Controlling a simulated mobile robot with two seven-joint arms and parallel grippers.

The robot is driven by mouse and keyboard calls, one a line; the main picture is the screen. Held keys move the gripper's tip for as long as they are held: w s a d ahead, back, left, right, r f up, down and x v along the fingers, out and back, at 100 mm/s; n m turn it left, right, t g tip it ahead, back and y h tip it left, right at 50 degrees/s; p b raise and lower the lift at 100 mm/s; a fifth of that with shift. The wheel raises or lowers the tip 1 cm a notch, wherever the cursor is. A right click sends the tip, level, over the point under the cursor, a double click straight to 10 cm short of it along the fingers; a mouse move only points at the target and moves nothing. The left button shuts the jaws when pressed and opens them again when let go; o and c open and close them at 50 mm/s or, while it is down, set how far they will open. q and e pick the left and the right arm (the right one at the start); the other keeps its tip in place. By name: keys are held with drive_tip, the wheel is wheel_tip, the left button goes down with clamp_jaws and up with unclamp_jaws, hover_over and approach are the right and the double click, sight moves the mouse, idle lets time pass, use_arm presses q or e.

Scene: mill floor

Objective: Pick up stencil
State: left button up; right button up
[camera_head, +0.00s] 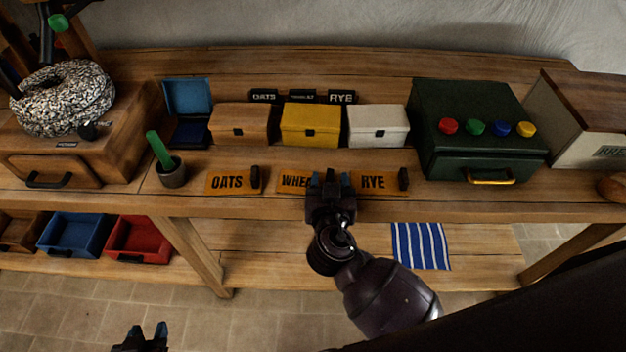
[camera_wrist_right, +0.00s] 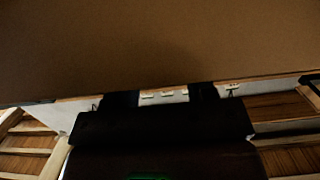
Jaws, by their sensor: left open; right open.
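Three orange stencils lie in a row on the bench: OATS (camera_head: 227,183), WHEAT (camera_head: 293,183), partly hidden by my gripper, and RYE (camera_head: 373,182). The OATS and RYE stencils each have a dark upright grip at the right end. My right gripper (camera_head: 330,182) is open over the right end of the WHEAT stencil, hiding any grip there. In the right wrist view, the open fingers (camera_wrist_right: 160,97) face a brown surface with small pale marks between them; contact cannot be told. My left gripper (camera_head: 142,340) is open and empty at the bottom left, away from the bench.
Behind the stencils stand a brown box (camera_head: 239,124), a yellow box (camera_head: 311,124) and a white box (camera_head: 378,125). A green case (camera_head: 470,110) with coloured knobs is at right. A cup (camera_head: 172,174) with a green-handled tool is at left. Bins and a striped cloth (camera_head: 420,246) lie below.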

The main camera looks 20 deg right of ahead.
drive_tip(key=shift+x, duration=1.1)
clamp_jaws()
